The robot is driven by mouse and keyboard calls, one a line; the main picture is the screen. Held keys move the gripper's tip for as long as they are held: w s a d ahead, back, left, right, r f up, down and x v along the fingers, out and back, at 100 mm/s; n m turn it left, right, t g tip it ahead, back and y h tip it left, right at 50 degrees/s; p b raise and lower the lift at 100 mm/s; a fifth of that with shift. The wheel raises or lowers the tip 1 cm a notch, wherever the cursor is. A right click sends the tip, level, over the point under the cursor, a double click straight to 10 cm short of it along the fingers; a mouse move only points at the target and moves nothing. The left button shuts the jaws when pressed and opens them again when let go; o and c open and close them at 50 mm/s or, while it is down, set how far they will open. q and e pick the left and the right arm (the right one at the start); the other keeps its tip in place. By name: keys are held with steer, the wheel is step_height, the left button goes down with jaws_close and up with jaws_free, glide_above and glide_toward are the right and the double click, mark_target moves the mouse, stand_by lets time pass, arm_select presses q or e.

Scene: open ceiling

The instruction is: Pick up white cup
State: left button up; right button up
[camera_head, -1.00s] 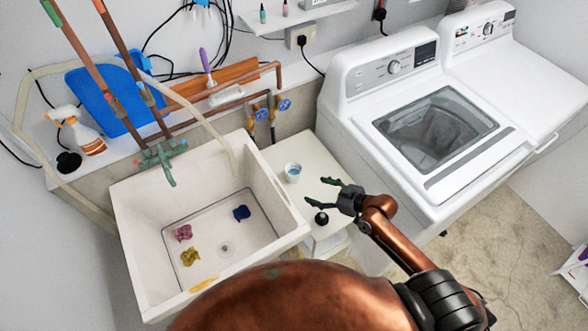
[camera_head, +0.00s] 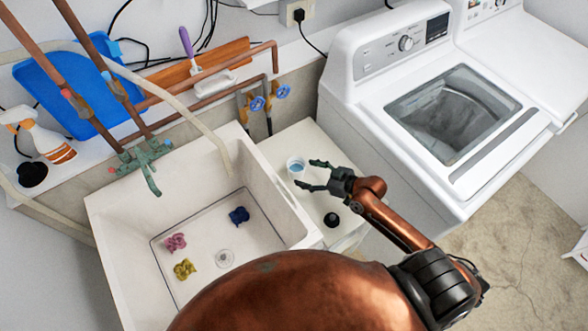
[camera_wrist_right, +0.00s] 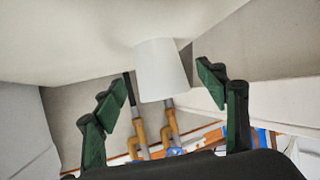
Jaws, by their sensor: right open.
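The white cup (camera_head: 296,167) stands upright on the small white cabinet top between the sink and the washer, with something bluish inside. It also shows in the right wrist view (camera_wrist_right: 160,70), ahead of the fingers and between their tips. My right gripper (camera_head: 312,175) is open and empty, its fingertips close to the cup's right side. In the right wrist view the two green-black fingers (camera_wrist_right: 166,92) are spread wide, and I cannot tell whether either touches the cup. My left gripper is not in view.
The white sink (camera_head: 115,225) with several crumpled cloths is on the left. The white washer (camera_head: 400,150) stands close on the right. Pipes with blue valves (camera_head: 257,103) are behind.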

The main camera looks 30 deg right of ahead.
mark_target(291, 168)
steer(key=x, duration=0.6)
steer(key=shift+d+f+b, duration=0.15)
steer(key=shift+b, duration=0.2)
steer(key=shift+c, duration=0.7)
steer(key=c, duration=1.1)
steer(key=shift+c, duration=0.4)
